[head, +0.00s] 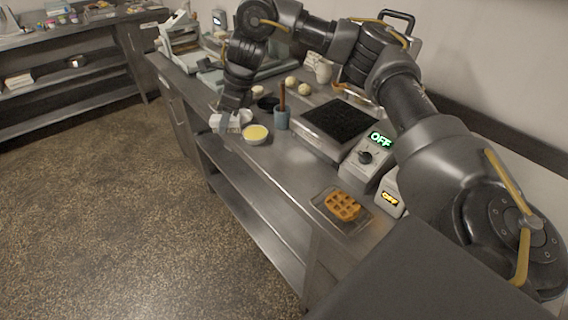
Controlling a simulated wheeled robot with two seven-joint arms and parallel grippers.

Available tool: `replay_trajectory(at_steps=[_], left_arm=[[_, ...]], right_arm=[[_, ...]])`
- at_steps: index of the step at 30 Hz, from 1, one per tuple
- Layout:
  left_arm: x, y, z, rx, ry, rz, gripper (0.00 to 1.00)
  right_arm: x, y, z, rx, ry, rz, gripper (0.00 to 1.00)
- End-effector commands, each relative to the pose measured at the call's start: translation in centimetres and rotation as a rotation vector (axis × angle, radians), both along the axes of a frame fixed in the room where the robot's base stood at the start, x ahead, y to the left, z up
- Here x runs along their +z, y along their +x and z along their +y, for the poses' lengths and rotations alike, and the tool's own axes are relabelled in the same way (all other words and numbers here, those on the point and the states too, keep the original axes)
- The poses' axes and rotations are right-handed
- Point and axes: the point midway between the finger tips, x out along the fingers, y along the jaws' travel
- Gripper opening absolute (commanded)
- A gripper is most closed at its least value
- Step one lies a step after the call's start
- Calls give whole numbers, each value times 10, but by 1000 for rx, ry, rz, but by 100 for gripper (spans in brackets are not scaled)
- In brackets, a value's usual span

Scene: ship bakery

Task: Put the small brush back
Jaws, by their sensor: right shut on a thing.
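My right gripper (226,122) reaches down at the left front edge of the steel counter, beside a small white block-like thing (241,118). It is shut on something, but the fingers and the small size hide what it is. A brown handle (282,96) stands upright in a blue-grey cup (282,120), to the right of the gripper and apart from it. I cannot tell whether this handle belongs to the small brush. My left gripper is out of view.
A bowl with yellow contents (257,134) stands close to the right of the gripper. A dark hot plate (340,121), a control box reading OFF (368,155) and a waffle (342,206) on a tray lie farther right. Pale round balls (304,89) lie behind.

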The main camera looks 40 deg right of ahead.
Motion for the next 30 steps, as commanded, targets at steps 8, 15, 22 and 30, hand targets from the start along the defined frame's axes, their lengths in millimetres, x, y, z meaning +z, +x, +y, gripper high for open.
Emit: replay_trajectory(at_steps=[8,15,22,30], left_arm=[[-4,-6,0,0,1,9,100],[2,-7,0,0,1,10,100],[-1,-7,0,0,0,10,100],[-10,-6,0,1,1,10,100]], right_arm=[[0,3,-18,-107,0,0,11],[-19,-29,-47,-105,-1,4,11],[-55,-72,-84,-103,0,7,11],[-91,-93,-105,-102,-1,3,11]])
